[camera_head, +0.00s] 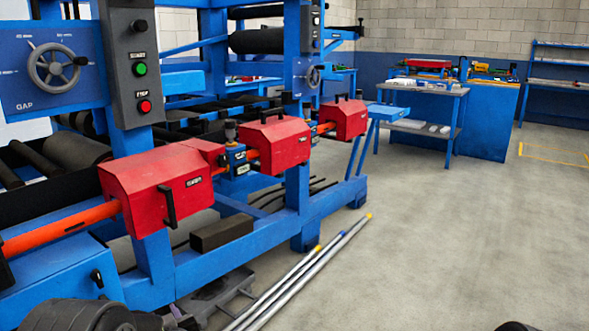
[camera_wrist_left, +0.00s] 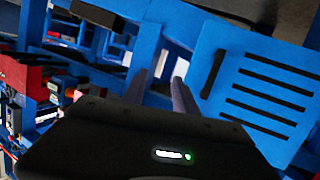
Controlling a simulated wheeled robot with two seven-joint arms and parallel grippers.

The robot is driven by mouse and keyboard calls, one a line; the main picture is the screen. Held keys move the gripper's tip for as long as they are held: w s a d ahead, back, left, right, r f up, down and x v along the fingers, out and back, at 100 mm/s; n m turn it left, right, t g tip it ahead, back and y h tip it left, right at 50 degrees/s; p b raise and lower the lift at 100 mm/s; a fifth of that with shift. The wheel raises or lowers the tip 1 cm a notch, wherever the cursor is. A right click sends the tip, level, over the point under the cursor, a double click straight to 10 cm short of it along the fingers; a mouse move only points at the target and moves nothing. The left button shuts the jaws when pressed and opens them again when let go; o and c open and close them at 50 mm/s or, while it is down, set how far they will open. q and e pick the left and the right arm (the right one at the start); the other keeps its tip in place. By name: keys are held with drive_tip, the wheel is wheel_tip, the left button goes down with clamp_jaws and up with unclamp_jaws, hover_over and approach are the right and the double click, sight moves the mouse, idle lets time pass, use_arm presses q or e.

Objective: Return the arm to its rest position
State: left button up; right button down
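My left arm (camera_head: 80,316) shows as dark rounded links at the bottom left of the head view, in front of the blue machine frame. Its gripper end is low at the bottom edge and hard to make out there. In the left wrist view my left gripper (camera_wrist_left: 160,84) has two grey fingers standing apart with nothing between them. It is open and empty. A blue slotted panel (camera_wrist_left: 265,90) lies beyond the fingers to the right. A small dark part at the bottom right edge of the head view may be my right arm; its gripper does not show.
The blue machine frame (camera_head: 270,230) with red covers (camera_head: 165,188) fills the left. Several metal rods (camera_head: 300,275) lie on the floor along it. The floor (camera_head: 450,250) to the right is clear. A blue workbench (camera_head: 425,87) stands at the back.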

use_arm(q)
drive_tip(key=s+d+f+m+g+h, duration=0.25)
drive_tip(key=s+d+f, duration=0.2)
drive_tip(key=f, duration=0.25)
drive_tip(key=s+d+f+m+g+h, duration=0.1)
drive_tip(key=s+d+f+h, duration=0.2)
drive_tip(key=d+f, duration=0.35)
drive_tip(key=s+d+f+m+g+h, duration=0.1)
drive_tip(key=s+d+f+g+h, duration=0.2)
drive_tip(key=f, duration=0.4)
drive_tip(key=s+d+f+m+g+h, duration=0.15)
drive_tip(key=s+d+f, duration=0.35)
drive_tip(key=s, duration=0.7)
drive_tip(key=s+d+f+g+h, duration=0.2)
drive_tip(key=s+d+f+g, duration=0.3)
drive_tip(key=s, duration=0.6)
wheel_tip(320, 180, up, 29)
drive_tip(key=s+d+t+p, duration=0.1)
drive_tip(key=d+p, duration=0.1)
drive_tip(key=p, duration=2.6)
drive_tip(key=shift+s+h, duration=0.3)
drive_tip(key=shift+f, duration=0.15)
